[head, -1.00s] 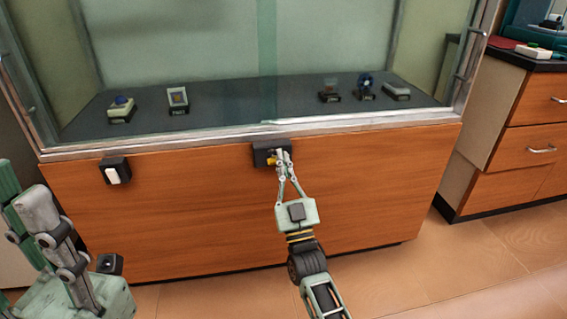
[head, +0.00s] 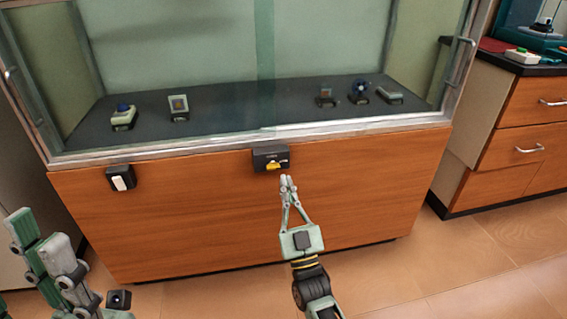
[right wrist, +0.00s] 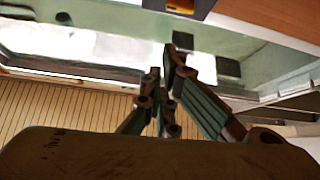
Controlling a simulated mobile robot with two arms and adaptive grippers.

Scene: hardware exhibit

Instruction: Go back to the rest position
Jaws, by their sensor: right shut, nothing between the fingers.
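My right gripper (head: 287,180) is shut and empty in front of the cabinet's wooden front panel (head: 190,215). Its fingertips are just below and apart from a small black box with a yellow knob (head: 271,158). In the right wrist view the closed fingers (right wrist: 172,58) show with nothing between them, and part of the black box and its yellow part (right wrist: 180,6) show at the top edge.
The glass display case (head: 160,150) holds several small exhibits. A black box with a white switch (head: 121,178) is on the panel's left. The floor (head: 440,255) at the right is clear.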

